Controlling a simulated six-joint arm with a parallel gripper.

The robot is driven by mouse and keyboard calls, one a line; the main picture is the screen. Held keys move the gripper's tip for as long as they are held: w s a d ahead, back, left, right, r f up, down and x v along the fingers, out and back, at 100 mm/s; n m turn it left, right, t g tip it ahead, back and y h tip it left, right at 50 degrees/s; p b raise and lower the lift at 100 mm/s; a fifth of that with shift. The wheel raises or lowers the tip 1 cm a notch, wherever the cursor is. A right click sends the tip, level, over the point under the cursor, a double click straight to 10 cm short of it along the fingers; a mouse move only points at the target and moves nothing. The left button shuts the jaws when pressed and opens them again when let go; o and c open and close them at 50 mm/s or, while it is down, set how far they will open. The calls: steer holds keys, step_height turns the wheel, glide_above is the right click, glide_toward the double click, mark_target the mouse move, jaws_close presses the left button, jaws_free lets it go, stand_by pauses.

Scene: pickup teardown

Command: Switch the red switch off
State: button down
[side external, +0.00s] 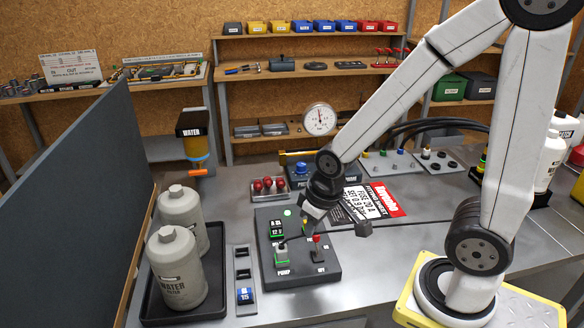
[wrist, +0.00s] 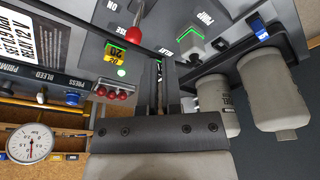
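The red switch (side external: 317,241) stands on the right part of a dark control panel (side external: 330,268), its red-tipped lever standing up above an OFF label. In the wrist view a red-tipped lever (wrist: 134,35) shows at the top, left of my fingers. My gripper (side external: 308,222) is above the panel, just behind and above the red switch in the side view, apart from it as far as I can see. In the wrist view my gripper's fingers (wrist: 162,80) are close together with nothing visible held. The switch's exact lean is hard to judge.
A pump switch (side external: 282,255) with a green light is on the panel's left. Several red knobs (side external: 268,185) stand behind. Two grey bottles (side external: 177,270) are in a black tray at left. A white-and-red sheet (side external: 380,200) lies on the right of the metal bench.

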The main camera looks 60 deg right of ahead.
mark_target(317, 246)
steer(key=w+d+r+m+g, duration=0.2)
steer(key=d+r+m, duration=0.2)
steer(key=m, duration=0.3)
steer(key=shift+d+r+y, duration=0.3)
steer(key=shift+d+r, duration=0.1)
steer(key=shift+r, duration=0.2)
steer(key=shift+f, duration=0.15)
steer(key=shift+w+a+f, duration=0.1)
steer(key=shift+a+f, duration=0.05)
steer(key=shift+f, duration=2.3)
steer(key=shift+w+a+f, duration=0.1)
steer(key=shift+f, duration=2.35)
